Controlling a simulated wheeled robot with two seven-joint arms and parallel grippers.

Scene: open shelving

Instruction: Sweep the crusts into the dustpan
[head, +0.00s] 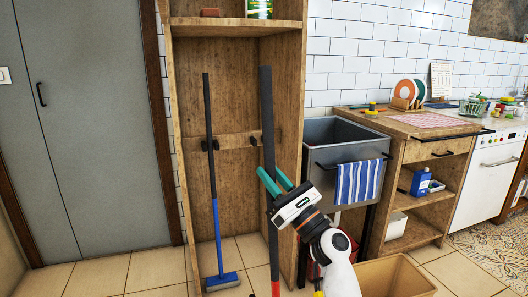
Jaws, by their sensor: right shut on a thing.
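My right gripper (271,183), with green fingers, is shut on a long dark handle (267,120) that turns red lower down. The handle stands nearly upright in front of the tall wooden cabinet, and its lower end is cut off by the bottom of the picture. A second long-handled tool (216,225), dark above and blue below with a flat blue head, stands in the cabinet to the left. No crusts and no dustpan can be made out. My left gripper is out of view.
The wooden cabinet (292,100) has an upper shelf and hooks on a back rail. A grey sink (335,140) with a striped towel (358,182) stands right of it. An open tan box (408,278) is on the floor at the bottom right. Tiled floor (100,277) at left is clear.

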